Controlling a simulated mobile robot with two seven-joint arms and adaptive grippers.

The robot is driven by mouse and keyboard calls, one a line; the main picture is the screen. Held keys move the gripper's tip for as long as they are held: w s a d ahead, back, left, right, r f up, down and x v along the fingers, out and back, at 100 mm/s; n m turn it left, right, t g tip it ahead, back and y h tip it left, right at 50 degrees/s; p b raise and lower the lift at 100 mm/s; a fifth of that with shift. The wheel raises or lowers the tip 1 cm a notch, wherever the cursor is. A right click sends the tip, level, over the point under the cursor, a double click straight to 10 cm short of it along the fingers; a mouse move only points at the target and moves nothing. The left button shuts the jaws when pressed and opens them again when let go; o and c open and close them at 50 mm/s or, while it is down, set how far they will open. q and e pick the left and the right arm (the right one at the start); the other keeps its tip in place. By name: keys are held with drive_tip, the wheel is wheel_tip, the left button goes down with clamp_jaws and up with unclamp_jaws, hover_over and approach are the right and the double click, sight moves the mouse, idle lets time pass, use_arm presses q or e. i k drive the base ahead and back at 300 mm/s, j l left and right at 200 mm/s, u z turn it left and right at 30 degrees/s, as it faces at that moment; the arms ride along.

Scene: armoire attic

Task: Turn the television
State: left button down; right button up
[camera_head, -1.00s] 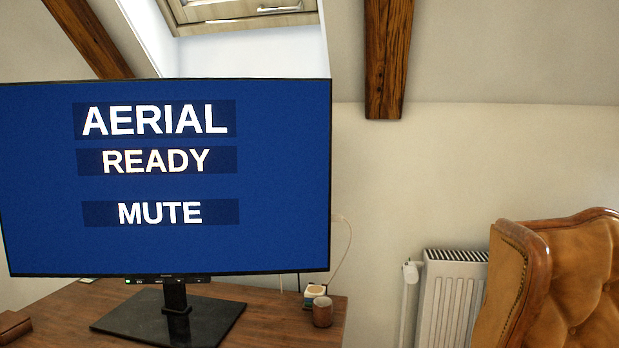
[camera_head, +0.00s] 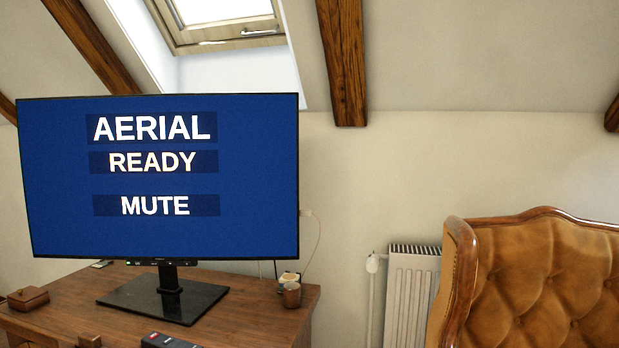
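The television (camera_head: 250,190) stands upright on a black base plate (camera_head: 200,300) on a wooden desk. Its blue screen is lit and reads "AERIAL READY MUTE". The screen faces me, with its right edge near the desk's right end. A small green light shows under its lower frame. A dark remote-like object with a red mark (camera_head: 168,341) lies at the desk's front, cut by the bottom edge of the picture. Neither of my grippers is in view.
The wooden desk (camera_head: 255,318) also bears a wooden box (camera_head: 28,299) at the left and a small brown cup (camera_head: 291,295) at the right. A tan leather armchair (camera_head: 545,285) stands at the right, with a white radiator (camera_head: 411,295) behind it. A cable hangs beside the television.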

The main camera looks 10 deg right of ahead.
sight(178, 178)
drive_tip(key=k+l, duration=0.1)
drive_tip(key=l, duration=0.25)
drive_tip(key=k+l+u, duration=0.1)
drive_tip(key=l, duration=0.25)
drive_tip(key=k+l, duration=0.15)
drive_tip(key=l, duration=0.15)
drive_tip(key=k+l+u, duration=0.1)
drive_tip(key=l, duration=0.25)
drive_tip(key=i+j+z, duration=0.1)
drive_tip(key=j, duration=0.5)
drive_tip(key=i+j, duration=0.3)
drive_tip(key=j, duration=0.3)
drive_tip(key=i+j+z, duration=0.15)
drive_tip(key=j, duration=0.45)
drive_tip(key=i+j+z, duration=0.1)
drive_tip(key=j, duration=0.5)
drive_tip(key=i+j, duration=0.2)
drive_tip(key=j, duration=0.45)
drive_tip(key=i+j+z, duration=0.15)
drive_tip(key=j, duration=0.5)
drive_tip(key=i+j+z, duration=0.1)
drive_tip(key=j, duration=0.55)
drive_tip(key=i+j, duration=0.1)
drive_tip(key=j, duration=0.55)
drive_tip(key=j+z, duration=0.25)
drive_tip(key=j, duration=0.85)
